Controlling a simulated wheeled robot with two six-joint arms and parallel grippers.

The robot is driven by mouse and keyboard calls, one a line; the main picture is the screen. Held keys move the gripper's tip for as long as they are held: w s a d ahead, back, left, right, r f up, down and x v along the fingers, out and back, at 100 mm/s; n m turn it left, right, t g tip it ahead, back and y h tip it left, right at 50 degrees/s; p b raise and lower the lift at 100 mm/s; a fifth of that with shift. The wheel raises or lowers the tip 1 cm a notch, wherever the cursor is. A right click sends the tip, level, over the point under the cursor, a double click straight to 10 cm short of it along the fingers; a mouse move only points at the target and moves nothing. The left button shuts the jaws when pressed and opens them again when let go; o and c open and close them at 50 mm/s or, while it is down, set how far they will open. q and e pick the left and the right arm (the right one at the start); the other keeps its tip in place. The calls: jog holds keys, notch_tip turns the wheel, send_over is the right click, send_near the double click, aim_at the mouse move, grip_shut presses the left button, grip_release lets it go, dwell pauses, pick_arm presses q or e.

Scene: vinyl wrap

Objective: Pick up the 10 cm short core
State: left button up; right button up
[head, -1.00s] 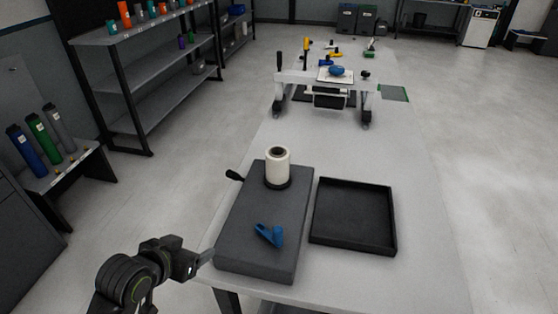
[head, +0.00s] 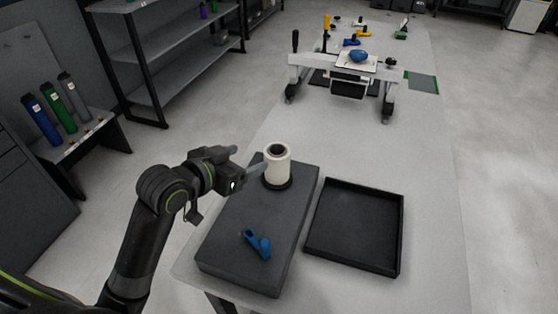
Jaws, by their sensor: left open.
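A short white cylinder (head: 277,166) with a dark hollow centre stands upright on a dark round base at the far end of a grey block (head: 215,245). It looks like the short core; its length cannot be read. My left gripper (head: 250,160) is open and empty, just left of the cylinder, with its fingers pointing toward it. One fingertip lies very near the cylinder's left side; I cannot tell whether it touches. My right gripper is not in view.
A blue tool (head: 258,244) lies on the near part of the block. An empty black tray (head: 356,226) sits to its right. A white-framed fixture (head: 345,75) stands farther back. The white table (head: 430,200) is clear on the right.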

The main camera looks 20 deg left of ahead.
aim_at(282, 148)
pick_arm(q)
jog(key=p+x, duration=0.1)
jog(key=x, duration=0.8)
jog(key=shift+s, duration=0.1)
jog(key=shift+s+d+f+p+x, duration=0.15)
jog(key=shift+p+x, duration=0.2)
jog(key=shift+x, duration=0.6)
jog(key=shift+s+d+f+p+x, duration=0.15)
jog(key=shift+p+x, duration=0.15)
jog(key=shift+x, duration=1.55)
jog(key=shift+a, duration=0.1)
jog(key=c, duration=1.1)
jog(key=shift+c, duration=0.2)
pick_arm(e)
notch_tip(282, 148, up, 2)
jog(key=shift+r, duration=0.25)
pick_arm(q)
jog(key=shift+r, duration=0.1)
